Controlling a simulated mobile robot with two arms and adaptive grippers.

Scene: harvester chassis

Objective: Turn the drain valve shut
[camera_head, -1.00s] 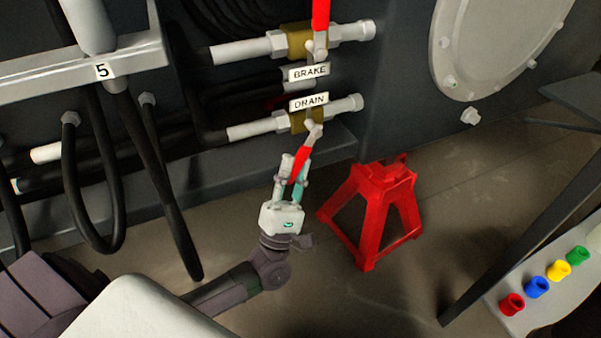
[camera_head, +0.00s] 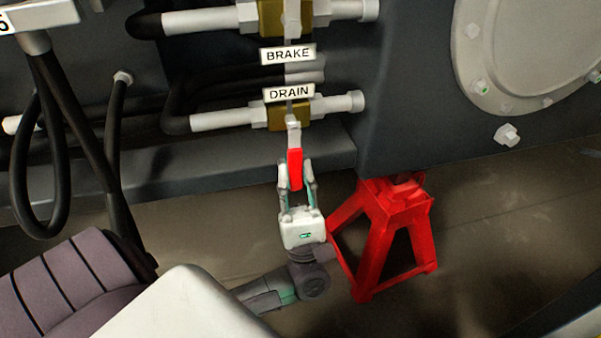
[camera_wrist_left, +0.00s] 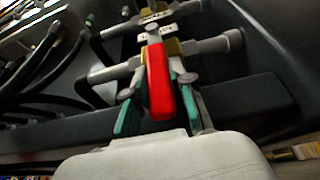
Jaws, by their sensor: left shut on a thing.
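The drain valve has a brass body (camera_head: 287,115) on a grey horizontal pipe under the DRAIN label (camera_head: 289,93). Its lever with a red handle (camera_head: 295,168) hangs almost straight down, across the line of the pipe. My left gripper (camera_head: 297,180) comes from below and is shut on the red handle. In the left wrist view the handle (camera_wrist_left: 158,80) lies between the teal-padded fingers (camera_wrist_left: 160,108), which partly hide the valve. My right gripper is in neither current view.
The brake valve (camera_head: 272,18) and BRAKE label (camera_head: 288,54) are just above. A red jack stand (camera_head: 385,225) stands on the floor close to the right of my left gripper. Black hoses (camera_head: 115,150) hang at left. A round cover (camera_head: 530,50) is on the wall at upper right.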

